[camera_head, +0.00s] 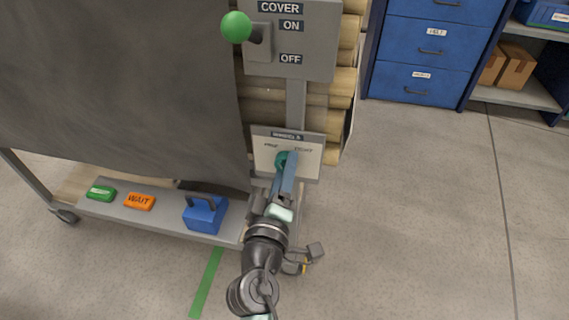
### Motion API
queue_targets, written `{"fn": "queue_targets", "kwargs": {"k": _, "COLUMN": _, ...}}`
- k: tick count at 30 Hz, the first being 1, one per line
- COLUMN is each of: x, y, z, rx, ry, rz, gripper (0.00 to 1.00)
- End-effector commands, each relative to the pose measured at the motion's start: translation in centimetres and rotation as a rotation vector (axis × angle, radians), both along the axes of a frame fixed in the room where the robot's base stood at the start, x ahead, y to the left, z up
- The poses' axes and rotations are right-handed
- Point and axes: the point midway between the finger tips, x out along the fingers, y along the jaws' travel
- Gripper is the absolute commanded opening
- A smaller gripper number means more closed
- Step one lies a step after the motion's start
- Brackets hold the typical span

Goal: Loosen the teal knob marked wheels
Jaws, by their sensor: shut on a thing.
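The teal knob (282,158) sits on a pale panel (311,164) low on the cart's post. A dark label on top of the panel seems to read "WHEELS", though it is small. Words left and right of the knob are too small to read surely; the right one looks like "TIGHT". My gripper (286,168) reaches up from below and is shut on the knob. Its fingers and my arm hide the knob's lower part and some of the panel.
Above is a grey "COVER" box (318,50) with a green-balled lever (237,27) near ON. A grey cover (120,90) hangs left over logs (342,88). The cart's shelf holds a green block (101,192), an orange "WAIT" block (139,201) and a blue box (206,215). Floor at right is clear.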

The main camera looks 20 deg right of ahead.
Motion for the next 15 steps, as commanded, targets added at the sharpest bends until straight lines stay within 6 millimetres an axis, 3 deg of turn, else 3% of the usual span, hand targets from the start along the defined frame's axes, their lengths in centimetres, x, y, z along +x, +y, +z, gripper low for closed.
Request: {"fn": "queue_targets", "kwargs": {"k": 15, "x": -0.05, "y": 0.00, "z": 0.10, "rx": -0.259, "ry": 0.177, "rz": 0.001, "gripper": 0.00}}
